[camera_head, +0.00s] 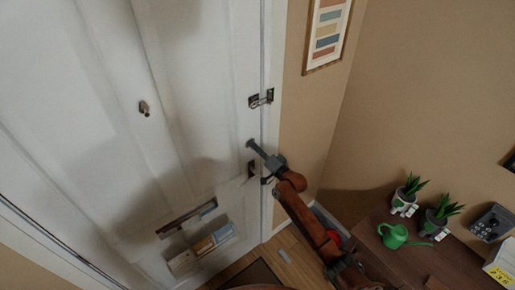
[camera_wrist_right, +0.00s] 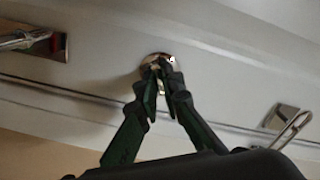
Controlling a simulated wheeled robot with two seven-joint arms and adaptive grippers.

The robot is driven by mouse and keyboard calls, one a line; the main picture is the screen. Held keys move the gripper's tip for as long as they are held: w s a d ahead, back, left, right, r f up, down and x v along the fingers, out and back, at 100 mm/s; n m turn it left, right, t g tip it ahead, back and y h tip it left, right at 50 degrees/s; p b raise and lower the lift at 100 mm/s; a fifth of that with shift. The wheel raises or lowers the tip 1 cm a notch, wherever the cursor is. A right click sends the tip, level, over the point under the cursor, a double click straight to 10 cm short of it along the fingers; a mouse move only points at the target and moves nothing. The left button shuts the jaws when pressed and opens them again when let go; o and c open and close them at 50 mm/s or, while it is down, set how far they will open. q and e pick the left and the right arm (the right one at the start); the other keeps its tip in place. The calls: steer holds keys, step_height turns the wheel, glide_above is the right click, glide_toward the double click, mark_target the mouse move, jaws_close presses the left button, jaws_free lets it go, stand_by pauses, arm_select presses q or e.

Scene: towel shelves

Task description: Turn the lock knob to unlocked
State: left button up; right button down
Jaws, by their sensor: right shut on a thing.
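The lock knob (camera_wrist_right: 155,60) is a small metal piece on a round metal plate on the white door, in the middle of the wrist view. My right gripper (camera_wrist_right: 161,72) is shut on it, with its two dark fingertips on either side of the knob. In the head view my right gripper (camera_head: 254,148) reaches the door near its right edge, above the door handle (camera_head: 251,169). The knob is mostly hidden by the fingers, and I cannot tell which way it is turned. My left gripper is not in view.
A metal latch (camera_head: 260,98) sits on the door edge above the gripper. A mail slot (camera_head: 187,217) and a small knob (camera_head: 145,107) are on the white door (camera_head: 100,150). On the right, a brown table (camera_head: 425,262) holds plants and a green watering can (camera_head: 393,236).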

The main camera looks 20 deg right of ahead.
steer(key=n, duration=0.4)
steer(key=n+b, duration=0.1)
steer(key=n, duration=0.2)
steer(key=n+b, duration=0.1)
steer(key=n, duration=0.3)
steer(key=shift+f+n, duration=0.3)
steer(key=shift+s+n+b, duration=0.1)
steer(key=shift+n+b, duration=0.2)
steer(key=c, duration=2.3)
jaws_free()
steer(key=shift+c, duration=0.2)
steer(key=shift+o, duration=1.3)
steer(key=shift+d, duration=0.2)
steer(key=shift+r, duration=0.1)
steer(key=v, duration=1.1)
steer(key=shift+s+d, duration=0.2)
steer(key=shift+s, duration=0.15)
